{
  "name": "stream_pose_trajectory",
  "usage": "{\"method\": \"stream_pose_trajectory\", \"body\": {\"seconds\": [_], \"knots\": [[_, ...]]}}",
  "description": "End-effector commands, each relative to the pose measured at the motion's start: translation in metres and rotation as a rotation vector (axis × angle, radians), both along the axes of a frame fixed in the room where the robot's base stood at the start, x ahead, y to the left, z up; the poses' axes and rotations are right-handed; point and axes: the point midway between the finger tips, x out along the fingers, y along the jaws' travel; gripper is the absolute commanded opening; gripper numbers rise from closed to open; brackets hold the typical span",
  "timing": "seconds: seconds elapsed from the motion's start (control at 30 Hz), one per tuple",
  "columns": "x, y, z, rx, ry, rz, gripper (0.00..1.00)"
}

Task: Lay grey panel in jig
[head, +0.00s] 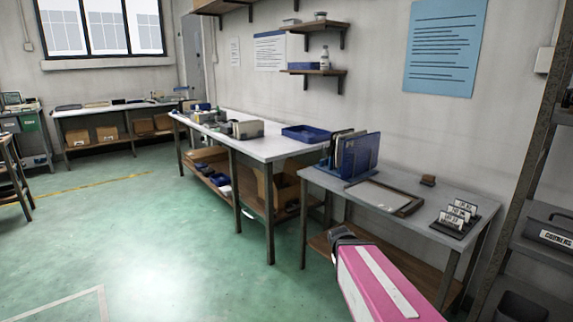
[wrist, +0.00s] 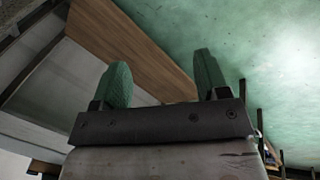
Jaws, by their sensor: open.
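Several upright panels stand in a blue rack (head: 330,165) on the near table; a dark blue panel (head: 361,156) is in front, with dark and pale ones behind it. I cannot tell which is the grey panel. A flat frame with a brown edge (head: 411,206), which looks like the jig, lies right of the rack. Its inside is pale grey; I cannot tell whether that is its base or a panel. My gripper (wrist: 163,72) is open and empty in the wrist view, its two green fingers apart. In the head view its dark end is low, in front of the table.
The near table (head: 312,177) has a brown lower shelf, also in the wrist view (wrist: 130,45). A small brown block (head: 428,181) and a stand of label cards (head: 458,216) are on its right. Dark shelving (head: 525,150) stands at far right. The green floor (head: 150,235) at left is clear.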

Motion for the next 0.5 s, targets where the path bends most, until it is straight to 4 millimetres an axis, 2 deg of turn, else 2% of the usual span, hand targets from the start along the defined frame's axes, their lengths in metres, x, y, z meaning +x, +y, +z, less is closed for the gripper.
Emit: {"method": "stream_pose_trajectory", "body": {"seconds": [0.03,0.1,0.23,0.27,0.4,0.47,0.5], "knots": [[-0.012,0.009,-0.003,0.070,0.017,-0.016,0.68],[-0.023,0.022,-0.005,0.157,0.038,-0.035,0.68],[-0.034,0.039,-0.007,0.269,0.062,-0.056,0.68],[-0.035,0.041,-0.007,0.286,0.065,-0.059,0.65],[-0.034,0.045,-0.008,0.295,0.073,-0.033,0.19],[-0.029,0.043,-0.008,0.259,0.075,0.011,0.00],[-0.025,0.040,-0.008,0.223,0.078,0.054,0.00]]}}
